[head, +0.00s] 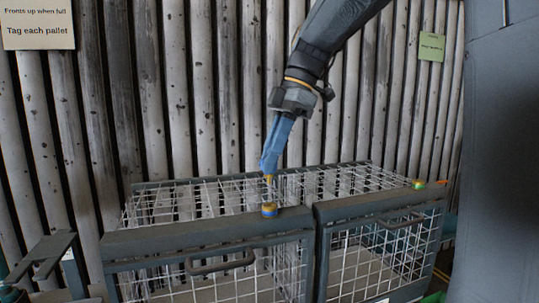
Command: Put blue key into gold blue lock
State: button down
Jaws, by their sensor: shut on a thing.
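The gold and blue lock (269,210) sits on the top front edge of the left wire cage, near its right corner. My gripper (268,168) points down just above this lock and is shut on the key. Only a thin gold-coloured piece of the key (268,181) shows below the fingertips, reaching down toward the lock. The rest of the key is hidden by the fingers or blends with their blue colour. I cannot tell whether the key's tip touches or enters the lock.
A second lock, gold and green (418,184), sits on the right cage's top right corner. The left cage (165,239) and right cage (340,212) stand side by side with handled fronts. A corrugated wall (190,90) rises behind. A grey panel (500,150) stands at the right.

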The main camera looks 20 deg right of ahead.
jog(key=shift+f+b, duration=2.3)
jog(key=shift+f, duration=0.9)
jog(key=shift+f, duration=0.1)
jog(key=c, duration=1.7)
grip_release()
